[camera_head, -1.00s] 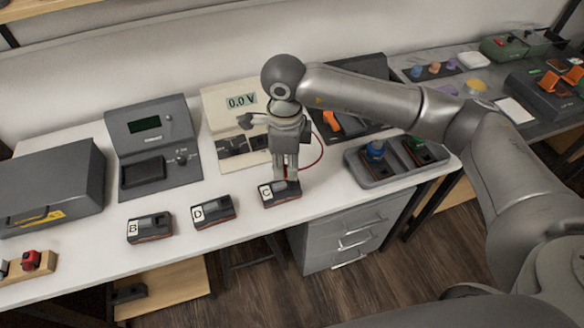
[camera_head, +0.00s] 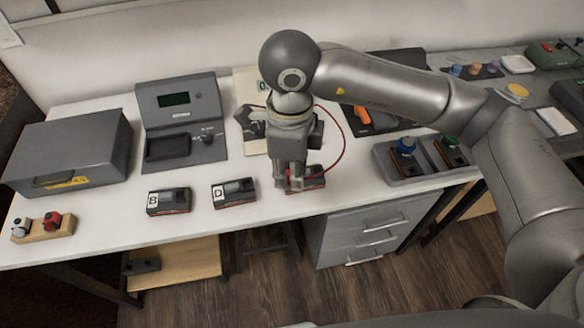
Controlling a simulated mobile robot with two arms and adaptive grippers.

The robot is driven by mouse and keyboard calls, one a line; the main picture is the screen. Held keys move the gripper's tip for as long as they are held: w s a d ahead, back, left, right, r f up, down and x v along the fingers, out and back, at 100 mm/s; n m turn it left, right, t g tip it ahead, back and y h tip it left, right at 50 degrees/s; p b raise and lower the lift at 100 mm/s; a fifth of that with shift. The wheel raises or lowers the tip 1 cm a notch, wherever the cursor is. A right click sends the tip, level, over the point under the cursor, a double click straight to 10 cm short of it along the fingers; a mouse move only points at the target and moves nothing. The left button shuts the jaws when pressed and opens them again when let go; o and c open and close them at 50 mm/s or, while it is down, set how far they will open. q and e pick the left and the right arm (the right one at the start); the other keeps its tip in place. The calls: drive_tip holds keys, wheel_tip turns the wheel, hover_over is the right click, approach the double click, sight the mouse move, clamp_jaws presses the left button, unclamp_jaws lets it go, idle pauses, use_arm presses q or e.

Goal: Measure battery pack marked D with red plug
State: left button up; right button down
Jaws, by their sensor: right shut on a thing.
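The pack marked D (camera_head: 234,193) lies on the white bench, a dark block with a white label, left of my right gripper. Pack C (camera_head: 312,184) stands to its right, partly covered by my right gripper (camera_head: 292,184). That gripper points down at pack C, shut on the red plug; its fingers hide the plug itself. The red cable (camera_head: 344,140) loops from behind the gripper down to the right side of pack C. My left gripper is not in view.
Pack B (camera_head: 168,201) lies left of D. A wooden holder (camera_head: 66,228) with a red and a pale piece is at the far left. A grey case (camera_head: 70,145) and a charger-like device (camera_head: 180,110) stand behind. A grey tray (camera_head: 392,172) holds packs with blue and green tops.

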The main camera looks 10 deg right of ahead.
use_arm(q)
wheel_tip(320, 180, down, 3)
drive_tip(key=b, duration=0.3)
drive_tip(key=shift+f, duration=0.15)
use_arm(e)
drive_tip(key=w+a, duration=0.9)
drive_tip(key=w, duration=0.1)
idle(0.5)
wheel_tip(320, 180, down, 9)
drive_tip(key=b, duration=0.7)
drive_tip(key=shift+r, duration=0.15)
drive_tip(key=shift+f+b, duration=0.4)
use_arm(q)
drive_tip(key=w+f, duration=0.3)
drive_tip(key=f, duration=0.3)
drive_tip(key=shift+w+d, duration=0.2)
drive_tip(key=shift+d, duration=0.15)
